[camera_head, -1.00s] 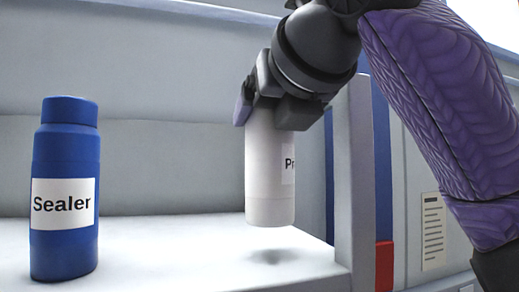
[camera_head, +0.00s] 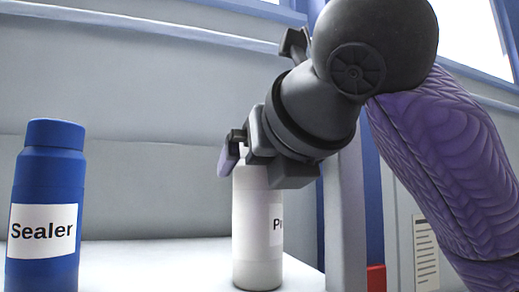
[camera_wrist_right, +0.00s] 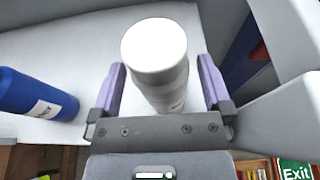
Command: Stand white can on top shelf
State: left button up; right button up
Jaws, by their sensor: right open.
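The white can (camera_head: 257,235) stands upright on the white shelf (camera_head: 140,262), with part of a label showing on its right side. My right gripper (camera_head: 250,165) is above and around the can's top, its fingers apart. In the right wrist view the white can (camera_wrist_right: 155,60) stands between the two open purple fingers (camera_wrist_right: 160,88), with gaps visible on both sides. My left gripper is in neither view.
A blue bottle labelled Sealer (camera_head: 45,205) stands on the same shelf to the left; it also shows in the right wrist view (camera_wrist_right: 35,95). A grey upright panel (camera_head: 345,215) bounds the shelf on the right. Shelf between bottle and can is clear.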

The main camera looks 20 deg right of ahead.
jog(key=b+v, duration=0.2)
jog(key=v, duration=0.8)
jog(key=shift+s, duration=0.35)
jog(key=shift+d+r, duration=0.1)
